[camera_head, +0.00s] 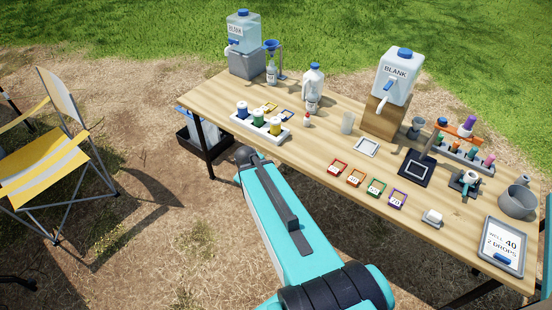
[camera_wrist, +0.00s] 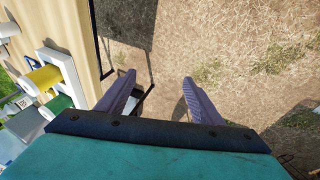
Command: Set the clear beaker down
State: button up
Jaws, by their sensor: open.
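A small clear beaker (camera_head: 347,122) stands upright on the wooden table (camera_head: 310,150) in the head view, left of the square white-rimmed tray. My gripper (camera_wrist: 158,82) is open and empty in the wrist view, with bare ground showing between its two fingers. It is off the table's front edge, near the rack of coloured bottles, and well apart from the beaker. In the head view my arm mostly hides the gripper. The beaker does not show clearly in the wrist view.
A white rack (camera_head: 260,130) of coloured bottles stands near the table's front edge; it also shows in the wrist view (camera_wrist: 75,75). Two BLANK containers (camera_head: 243,32) (camera_head: 396,80), a large clear bottle (camera_head: 313,90) and coloured square trays (camera_head: 376,187) share the table. A yellow chair (camera_head: 45,165) stands left.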

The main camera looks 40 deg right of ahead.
jog(key=s+a+f+m+g+y+b, duration=0.1)
jog(key=s+a+f+m+g+b, duration=0.2)
jog(key=a+f, duration=0.4)
jog(key=s+a+f+g+y+b, duration=0.1)
jog(key=s+a+f+b, duration=0.1)
jog(key=s+a+f, duration=0.5)
jog(key=s+a+f+g+b, duration=0.2)
jog(key=s+f+b, duration=0.6)
jog(key=f, duration=0.5)
jog(key=s+a+f+m+g+b, duration=0.1)
jog(key=s+a+f+g+b, duration=0.1)
jog(key=s+f+b, duration=0.6)
jog(key=s+f+g, duration=0.1)
jog(key=s+f, duration=0.4)
jog(key=f, duration=0.1)
jog(key=shift+a+f+y, duration=0.25)
jog(key=shift+a+y, duration=0.05)
jog(key=shift+s, duration=0.1)
